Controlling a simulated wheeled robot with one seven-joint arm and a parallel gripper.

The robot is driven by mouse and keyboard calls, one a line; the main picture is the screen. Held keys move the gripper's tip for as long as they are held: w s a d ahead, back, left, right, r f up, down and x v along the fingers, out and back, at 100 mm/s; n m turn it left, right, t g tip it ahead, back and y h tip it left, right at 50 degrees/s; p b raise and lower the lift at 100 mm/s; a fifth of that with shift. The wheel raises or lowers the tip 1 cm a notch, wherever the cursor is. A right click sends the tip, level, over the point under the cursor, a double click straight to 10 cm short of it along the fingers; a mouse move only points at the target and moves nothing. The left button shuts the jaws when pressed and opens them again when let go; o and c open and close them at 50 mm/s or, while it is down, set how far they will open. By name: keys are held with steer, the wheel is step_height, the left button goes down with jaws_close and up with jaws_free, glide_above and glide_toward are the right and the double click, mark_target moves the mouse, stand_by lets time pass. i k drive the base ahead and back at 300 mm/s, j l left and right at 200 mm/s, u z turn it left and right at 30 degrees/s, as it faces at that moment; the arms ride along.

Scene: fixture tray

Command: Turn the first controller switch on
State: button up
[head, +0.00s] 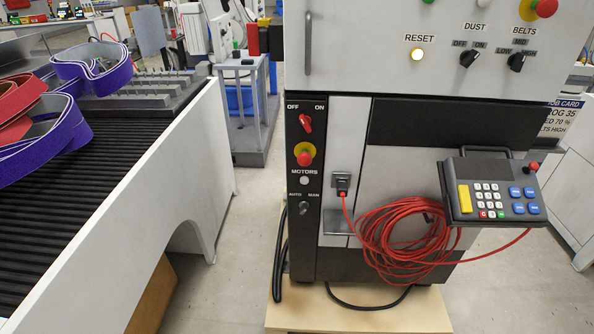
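A grey machine cabinet fills the middle and right of the head view. Its narrow black control strip (303,220) carries a red rotary switch (306,123) labelled OFF at left and ON at right. The red handle looks tilted toward the upper left, the OFF side, but it is small. Below it are a red emergency button on a yellow ring (305,156), a pale round MOTORS button (304,180) and an AUTO/MAN selector (304,207). My gripper is not in view.
The upper panel has a lit RESET button (417,55), a DUST knob (469,58) and a BELTS knob (517,61). A keypad pendant (495,190) juts out at right, above a coiled red cable (405,240). A roller conveyor (75,190) with belts stands left. Grey floor lies between.

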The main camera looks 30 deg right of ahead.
mark_target(306, 120)
steer(key=i+j+z, duration=0.35)
steer(key=i, duration=0.25)
steer(key=i+j+z, duration=0.75)
steer(key=i+j, duration=0.2)
steer(key=j, duration=0.2)
steer(key=k+j+u, duration=0.1)
steer(key=k+u, duration=0.15)
steer(key=k, duration=0.2)
steer(key=k+j+u, duration=0.25)
steer(key=k, duration=0.2)
